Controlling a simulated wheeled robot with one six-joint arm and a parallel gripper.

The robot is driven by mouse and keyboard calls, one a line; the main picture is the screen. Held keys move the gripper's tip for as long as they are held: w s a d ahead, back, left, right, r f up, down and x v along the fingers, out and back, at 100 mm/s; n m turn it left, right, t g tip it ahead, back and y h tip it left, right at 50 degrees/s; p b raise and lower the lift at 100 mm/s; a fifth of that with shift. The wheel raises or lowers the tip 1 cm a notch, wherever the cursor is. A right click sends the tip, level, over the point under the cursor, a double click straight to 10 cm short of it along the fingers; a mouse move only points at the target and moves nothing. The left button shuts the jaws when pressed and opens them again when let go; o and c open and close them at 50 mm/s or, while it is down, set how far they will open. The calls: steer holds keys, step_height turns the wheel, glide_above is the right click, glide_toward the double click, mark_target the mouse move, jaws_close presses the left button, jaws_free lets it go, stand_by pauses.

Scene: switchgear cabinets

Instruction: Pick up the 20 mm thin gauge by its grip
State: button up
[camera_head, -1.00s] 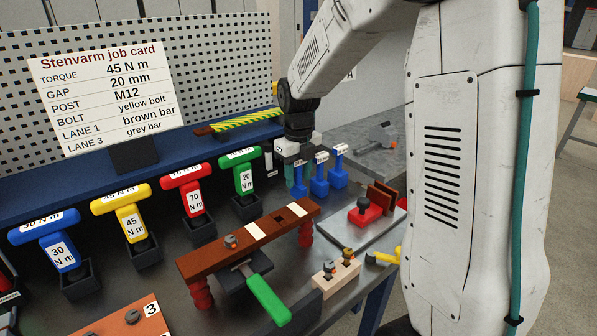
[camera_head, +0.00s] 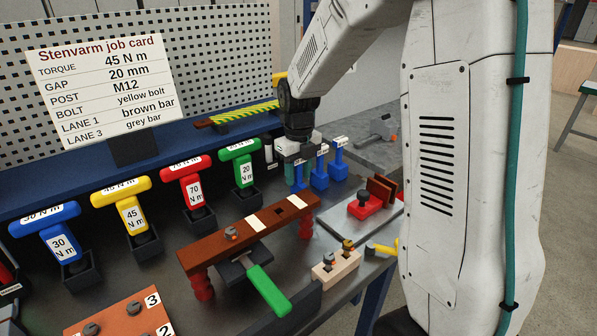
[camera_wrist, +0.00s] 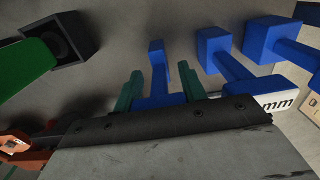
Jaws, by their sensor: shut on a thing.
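My gripper (camera_head: 293,170) reaches down to the row of blue gauges at the back right of the bench. In the wrist view its teal fingers (camera_wrist: 160,84) stand on either side of a blue gauge (camera_wrist: 157,70), shut on its grip. The white label of this gauge is hidden, so I cannot read its size. Two more blue gauges stand just right of it, a middle one (camera_head: 319,178) and a far right one (camera_head: 338,168). Their small labels are not legible in the head view. The job card (camera_head: 103,80) reads GAP 20 mm.
Green (camera_head: 241,165), red (camera_head: 190,185), yellow (camera_head: 130,208) and blue (camera_head: 48,230) torque tools stand in black holders to the left. A brown bar (camera_head: 215,250) on red posts is in front. A red clamp block (camera_head: 364,208) sits on a plate at right.

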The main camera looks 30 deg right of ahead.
steer(key=o, duration=1.1)
steer(key=shift+r, duration=3.95)
